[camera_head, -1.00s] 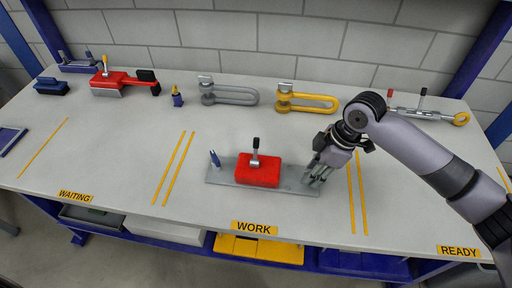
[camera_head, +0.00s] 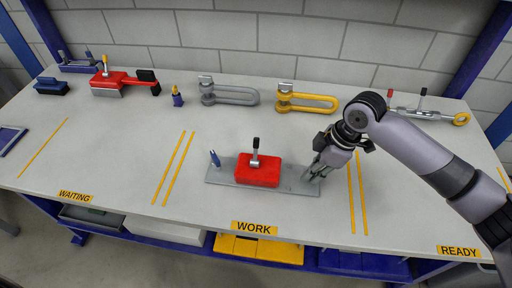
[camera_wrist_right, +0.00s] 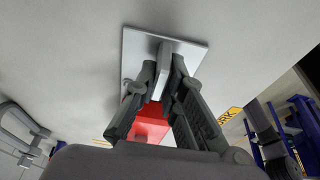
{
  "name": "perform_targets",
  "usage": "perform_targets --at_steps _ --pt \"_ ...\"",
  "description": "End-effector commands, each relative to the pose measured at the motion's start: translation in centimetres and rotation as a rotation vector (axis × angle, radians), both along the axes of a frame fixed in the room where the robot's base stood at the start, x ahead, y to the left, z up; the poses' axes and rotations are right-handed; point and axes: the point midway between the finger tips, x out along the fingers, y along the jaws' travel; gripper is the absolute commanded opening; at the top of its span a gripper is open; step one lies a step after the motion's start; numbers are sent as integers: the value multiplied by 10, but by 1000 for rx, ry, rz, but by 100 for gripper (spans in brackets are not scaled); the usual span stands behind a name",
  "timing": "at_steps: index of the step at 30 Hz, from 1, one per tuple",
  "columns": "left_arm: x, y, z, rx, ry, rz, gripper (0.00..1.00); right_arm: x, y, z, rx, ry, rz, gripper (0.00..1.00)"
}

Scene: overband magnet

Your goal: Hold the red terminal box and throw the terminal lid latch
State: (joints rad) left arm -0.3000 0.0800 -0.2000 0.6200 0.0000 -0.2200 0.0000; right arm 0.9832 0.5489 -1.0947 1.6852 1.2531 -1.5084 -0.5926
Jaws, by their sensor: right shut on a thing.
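The red terminal box (camera_head: 258,176) sits on a flat grey plate (camera_head: 221,174) in the WORK area. A metal lever with a black tip (camera_head: 256,148), apparently the lid latch, stands roughly upright on the box. My right gripper (camera_head: 314,176) is at the plate's right end, to the right of the box. In the right wrist view its fingers (camera_wrist_right: 164,85) are shut on a grey upright piece on the plate, and the red box (camera_wrist_right: 150,122) shows partly behind them. My left gripper is not in view.
Behind stand a second red piece with a lever (camera_head: 112,82), a grey shackle (camera_head: 230,96), a yellow shackle (camera_head: 308,103) and a metal rod with a yellow ring (camera_head: 428,115). The table left of the plate is clear.

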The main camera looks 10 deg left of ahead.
Motion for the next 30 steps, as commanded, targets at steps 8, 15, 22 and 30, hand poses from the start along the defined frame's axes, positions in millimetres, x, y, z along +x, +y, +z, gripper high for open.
perform_targets --at_steps 8,15,22,30 --pt "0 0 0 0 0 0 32 0 0 0 0 -1 0 0" --pt "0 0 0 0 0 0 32 0 0 0 0 -1 0 0" --pt "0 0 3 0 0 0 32 0 0 -1 0 0 -1 0" --pt "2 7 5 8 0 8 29 0 0 -5 -1 2 0 0"
